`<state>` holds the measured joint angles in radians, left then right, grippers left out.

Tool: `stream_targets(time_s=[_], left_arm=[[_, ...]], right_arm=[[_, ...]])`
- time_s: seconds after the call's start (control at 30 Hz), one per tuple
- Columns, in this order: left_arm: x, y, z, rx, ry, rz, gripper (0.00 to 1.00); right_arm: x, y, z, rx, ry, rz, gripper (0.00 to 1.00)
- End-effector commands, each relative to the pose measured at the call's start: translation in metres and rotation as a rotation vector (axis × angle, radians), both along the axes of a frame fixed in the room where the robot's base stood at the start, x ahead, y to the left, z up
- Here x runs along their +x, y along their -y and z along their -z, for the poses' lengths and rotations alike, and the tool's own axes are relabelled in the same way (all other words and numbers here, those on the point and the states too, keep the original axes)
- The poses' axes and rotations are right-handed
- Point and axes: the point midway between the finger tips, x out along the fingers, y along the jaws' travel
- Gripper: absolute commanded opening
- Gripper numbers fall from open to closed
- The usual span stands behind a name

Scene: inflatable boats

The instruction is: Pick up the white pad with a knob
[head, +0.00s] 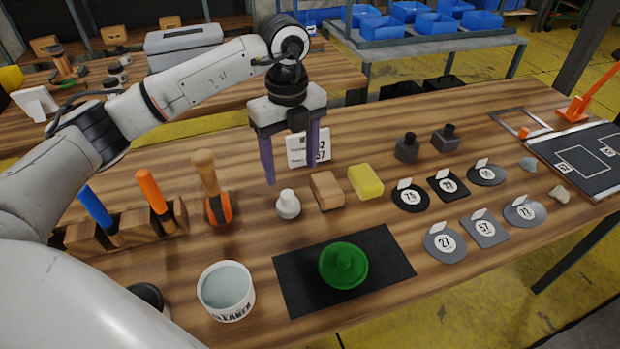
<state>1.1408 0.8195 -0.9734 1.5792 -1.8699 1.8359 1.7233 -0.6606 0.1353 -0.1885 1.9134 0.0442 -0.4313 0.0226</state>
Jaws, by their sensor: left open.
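The white pad with a knob (288,207) stands upright on the wooden table, left of a tan block. My left gripper (290,172) comes in from above with its two purple fingers pointing down. It is open and empty, and in the picture its fingertips are just above and behind the pad. The gap between fingers and pad is hard to judge. A white card with numbers (312,147) shows partly behind the fingers. My right gripper is out of view.
A tan block (326,191) and a yellow sponge (365,181) sit right of the pad. A brush (215,207) stands to its left. A cleaner tub (227,291) stands front left.

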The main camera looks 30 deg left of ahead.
Motion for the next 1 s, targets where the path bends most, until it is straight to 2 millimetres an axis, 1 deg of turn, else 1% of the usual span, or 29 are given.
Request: stream_targets(time_s=[0.2,0.33,0.47,0.63,0.73,0.83,1.0], left_arm=[[-0.002,0.000,0.033,0.000,-0.007,0.000,0.63],[-0.002,0.000,0.046,-0.001,-0.003,0.001,0.63],[-0.004,-0.001,0.054,0.000,-0.004,0.001,0.63],[-0.010,-0.004,0.079,0.000,-0.006,0.002,0.63],[-0.009,-0.004,0.093,-0.002,-0.005,0.002,0.63],[-0.009,-0.004,0.100,-0.001,-0.002,0.003,0.63],[-0.009,-0.004,0.101,-0.001,0.000,0.003,0.63]], right_arm=[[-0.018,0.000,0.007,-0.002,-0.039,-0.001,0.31],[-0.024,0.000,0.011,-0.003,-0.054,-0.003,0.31],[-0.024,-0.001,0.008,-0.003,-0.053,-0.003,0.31],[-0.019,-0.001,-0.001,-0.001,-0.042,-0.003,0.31],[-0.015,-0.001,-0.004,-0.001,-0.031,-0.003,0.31],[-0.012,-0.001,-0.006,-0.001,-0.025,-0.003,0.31],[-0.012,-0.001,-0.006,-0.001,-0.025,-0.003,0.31]])
